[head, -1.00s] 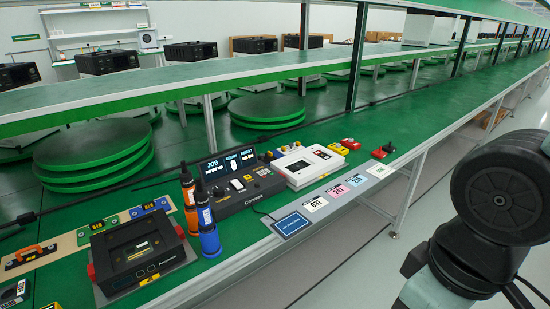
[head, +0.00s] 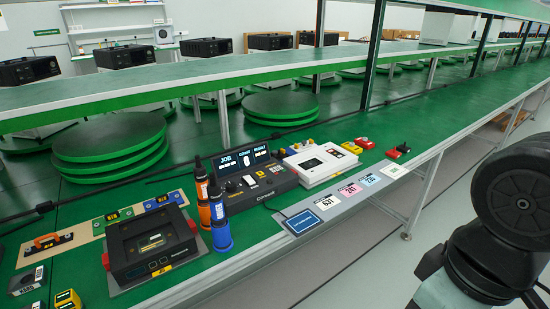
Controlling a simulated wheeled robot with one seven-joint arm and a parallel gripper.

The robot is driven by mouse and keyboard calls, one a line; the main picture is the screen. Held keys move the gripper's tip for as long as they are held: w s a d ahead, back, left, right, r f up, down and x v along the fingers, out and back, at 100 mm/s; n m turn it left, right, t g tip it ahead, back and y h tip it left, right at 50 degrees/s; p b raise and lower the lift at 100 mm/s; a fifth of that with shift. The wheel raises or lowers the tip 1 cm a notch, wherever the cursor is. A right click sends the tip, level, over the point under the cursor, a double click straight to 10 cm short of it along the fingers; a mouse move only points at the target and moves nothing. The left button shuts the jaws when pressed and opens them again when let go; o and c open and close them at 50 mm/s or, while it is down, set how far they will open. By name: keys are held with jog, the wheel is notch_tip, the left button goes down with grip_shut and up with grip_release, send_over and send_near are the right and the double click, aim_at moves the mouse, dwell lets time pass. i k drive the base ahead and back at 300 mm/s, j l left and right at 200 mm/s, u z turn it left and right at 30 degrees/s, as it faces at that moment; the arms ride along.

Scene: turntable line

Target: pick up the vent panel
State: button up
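I cannot make out which thing is the vent panel; nothing in the head view clearly shows as one. On the green bench, a black open-topped fixture (head: 122,268) stands at the front left. Behind it, a beige board (head: 86,251) carries an orange-handled piece (head: 46,241), a green piece (head: 113,216) and a blue piece (head: 163,200). My gripper is out of the picture; only part of my arm shows at the right edge, apart from the bench.
An orange bottle (head: 203,211) and a blue bottle (head: 221,237) stand beside the fixture. A black console (head: 246,190) and a white device (head: 315,167) are to their right. An upper shelf (head: 200,88) runs above the bench. Stacked green turntables (head: 108,150) stand behind.

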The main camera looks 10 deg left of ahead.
aim_at(275, 154)
jog(key=u, duration=0.7)
jog(key=i+l+u, duration=0.2)
jog(key=u, duration=0.15)
jog(key=i+l+u, duration=0.5)
jog(key=u, duration=0.25)
jog(key=i+l, duration=0.15)
jog(key=l, duration=0.2)
jog(key=i+l+u, duration=0.1)
jog(key=l, duration=0.25)
jog(key=i+l, duration=0.15)
jog(key=l, duration=0.2)
jog(key=i+l, duration=0.1)
jog(key=l, duration=0.25)
jog(key=u, duration=0.05)
